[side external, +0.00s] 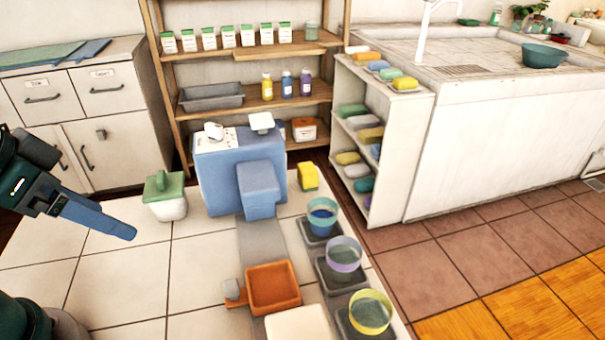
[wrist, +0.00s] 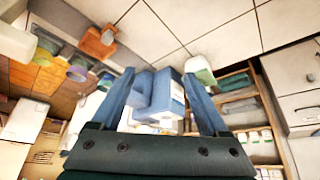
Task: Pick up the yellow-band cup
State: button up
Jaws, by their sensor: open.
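The yellow-band cup (side external: 370,312) stands upright on a dark square pad at the front right of the tiled top in the side view. A purple-band cup (side external: 344,255) and a blue-band cup (side external: 322,217) stand on similar pads behind it in a row. My gripper (side external: 128,232) is at the left in the side view, well apart from all the cups. In the wrist view my gripper (wrist: 158,80) has its two blue fingers spread with nothing between them.
A blue machine (side external: 225,175), a green-lidded jar (side external: 165,197) and a yellow block (side external: 308,177) stand at the back. An orange tray (side external: 272,288) and a white block (side external: 298,325) lie left of the yellow-band cup. Tiles between my gripper and the tray are bare.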

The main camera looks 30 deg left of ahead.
notch_tip(320, 180, up, 4)
jog(key=n+g+h, duration=0.6)
jog(key=n+h, duration=0.6)
jog(key=n, duration=0.6)
send_over(360, 306)
jog(key=s+a, duration=0.1)
jog(key=a, duration=0.3)
jog(key=f, duration=1.4)
jog(key=shift+s+a, duration=0.15)
jog(key=shift+s, duration=0.1)
jog(key=shift+d+f, duration=0.25)
jog(key=shift+f, duration=0.1)
jog(key=shift+x, duration=2.3)
jog(key=shift+w, duration=0.1)
